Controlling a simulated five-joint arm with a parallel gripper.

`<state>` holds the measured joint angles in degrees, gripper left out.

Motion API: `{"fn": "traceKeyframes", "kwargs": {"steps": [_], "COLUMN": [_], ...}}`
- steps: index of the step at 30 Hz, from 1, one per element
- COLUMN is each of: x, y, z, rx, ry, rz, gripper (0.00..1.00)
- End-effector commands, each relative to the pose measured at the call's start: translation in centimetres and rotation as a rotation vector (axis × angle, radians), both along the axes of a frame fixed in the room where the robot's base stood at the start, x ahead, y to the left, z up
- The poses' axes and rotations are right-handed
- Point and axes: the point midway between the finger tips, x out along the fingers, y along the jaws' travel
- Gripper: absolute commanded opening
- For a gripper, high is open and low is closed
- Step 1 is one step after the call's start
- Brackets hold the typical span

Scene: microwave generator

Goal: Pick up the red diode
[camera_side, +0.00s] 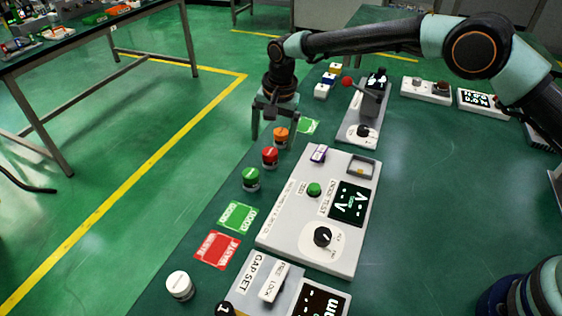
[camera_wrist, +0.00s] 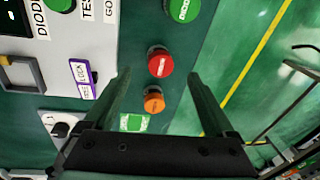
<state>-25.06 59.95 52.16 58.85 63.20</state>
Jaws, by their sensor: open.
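The red diode (camera_side: 270,158) is a short red-capped cylinder standing upright on the green table, between an orange diode (camera_side: 281,137) and a green diode (camera_side: 251,180). In the wrist view the red diode (camera_wrist: 160,64) lies near the line between my fingertips, with the orange diode (camera_wrist: 154,102) closer to my palm. My gripper (camera_side: 273,134) is open and empty, pointing down above the table near the orange diode. In the wrist view my gripper (camera_wrist: 159,76) shows both fingers spread wide, touching no diode.
A white diode test panel (camera_side: 310,215) with a knob and screen stands close to the right of the diodes. The table edge is close on the left.

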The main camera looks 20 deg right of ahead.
Motion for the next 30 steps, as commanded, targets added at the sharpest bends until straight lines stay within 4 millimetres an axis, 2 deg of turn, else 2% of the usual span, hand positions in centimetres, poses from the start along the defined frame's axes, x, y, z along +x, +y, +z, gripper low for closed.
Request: {"fn": "traceKeyframes", "kwargs": {"steps": [7,15,19,26,29,30], "x": [0.3,0.8,0.9,1.0,0.9,0.9], "y": [0.1,0.2,0.3,0.3,0.3,0.3], "z": [-1.8,-5.4,-6.2,-6.2,-6.2,-6.2], "rx": [-0.001,-0.002,0.0,-0.001,-0.001,-0.001], "ry": [0.001,0.001,0.0,-0.001,-0.001,-0.001], "rz": [0.0,0.001,0.001,0.001,0.001,0.001], "gripper": [0.9,0.9,0.9,0.9,0.55,0.4]}}
